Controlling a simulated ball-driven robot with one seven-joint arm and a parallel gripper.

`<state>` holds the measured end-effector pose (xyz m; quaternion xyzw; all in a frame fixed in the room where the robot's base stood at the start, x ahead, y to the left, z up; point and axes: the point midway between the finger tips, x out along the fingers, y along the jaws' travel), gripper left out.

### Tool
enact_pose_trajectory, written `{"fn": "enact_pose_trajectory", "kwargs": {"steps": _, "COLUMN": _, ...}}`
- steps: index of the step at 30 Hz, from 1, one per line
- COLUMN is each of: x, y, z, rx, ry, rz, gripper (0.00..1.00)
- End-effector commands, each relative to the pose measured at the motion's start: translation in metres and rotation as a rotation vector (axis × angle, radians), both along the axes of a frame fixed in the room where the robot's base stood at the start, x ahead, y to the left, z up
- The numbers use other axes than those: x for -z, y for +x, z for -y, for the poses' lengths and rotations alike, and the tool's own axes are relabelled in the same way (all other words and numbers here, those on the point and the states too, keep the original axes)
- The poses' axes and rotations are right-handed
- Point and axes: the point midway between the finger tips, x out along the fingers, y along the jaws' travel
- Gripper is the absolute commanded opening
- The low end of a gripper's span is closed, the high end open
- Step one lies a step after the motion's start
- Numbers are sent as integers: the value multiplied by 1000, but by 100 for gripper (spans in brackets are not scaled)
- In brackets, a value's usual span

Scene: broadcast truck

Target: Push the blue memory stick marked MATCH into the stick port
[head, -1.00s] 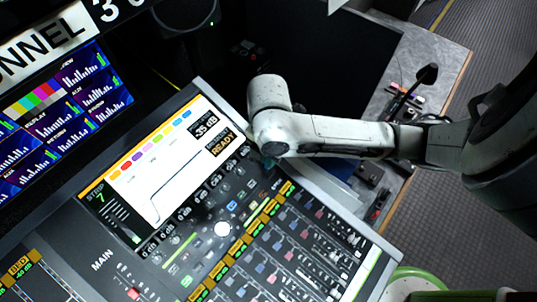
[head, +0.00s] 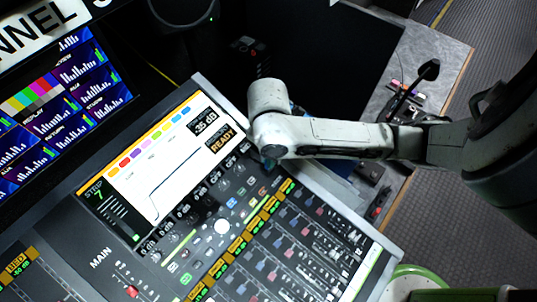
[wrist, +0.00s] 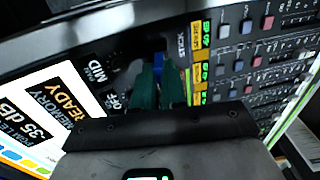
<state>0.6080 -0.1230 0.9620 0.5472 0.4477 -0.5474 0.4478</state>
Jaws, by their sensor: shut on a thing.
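In the wrist view my gripper (wrist: 160,78) has dark green fingers shut on the blue memory stick (wrist: 158,61). Only a small blue part of the stick shows between and beyond the fingertips, and its MATCH mark cannot be read. The stick points at the console panel, beside the printed label STICK (wrist: 181,46). The stick port itself is hidden at the stick's far end, and I cannot tell how far in the stick is. In the head view my arm covers most of the gripper, at the upper right part of the console.
The sloped mixing console (head: 310,240) carries rows of faders and buttons close to the gripper. Its screen (head: 165,160) reads READY and -35 dB. A monitor with meters (head: 60,110) stands at the left. A grey side counter (head: 440,60) with small items lies at the right.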

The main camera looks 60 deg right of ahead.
Motion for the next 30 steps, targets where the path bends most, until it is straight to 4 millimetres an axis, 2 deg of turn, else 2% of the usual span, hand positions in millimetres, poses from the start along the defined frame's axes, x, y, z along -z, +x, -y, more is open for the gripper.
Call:
{"fn": "enact_pose_trajectory", "kwargs": {"steps": 5, "x": 4, "y": 0, "z": 0, "rx": 0, "ry": 0, "rz": 1, "gripper": 0}}
{"fn": "enact_pose_trajectory", "kwargs": {"steps": 6, "x": 4, "y": 0, "z": 0, "rx": 0, "ry": 0, "rz": 1, "gripper": 13}}
{"fn": "enact_pose_trajectory", "kwargs": {"steps": 15, "x": 4, "y": 0, "z": 0, "rx": 0, "ry": 0, "rz": 0, "gripper": 41}}
{"fn": "enact_pose_trajectory", "kwargs": {"steps": 24, "x": 1, "y": 0, "z": 0, "rx": 0, "ry": 0, "rz": 0, "gripper": 41}}
{"fn": "enact_pose_trajectory", "kwargs": {"steps": 26, "x": -4, "y": 0, "z": 0, "rx": 0, "ry": 1, "rz": 1, "gripper": 41}}
{"fn": "enact_pose_trajectory", "kwargs": {"steps": 30, "x": -27, "y": 1, "z": 0, "rx": -1, "ry": 0, "rz": 4, "gripper": 41}}
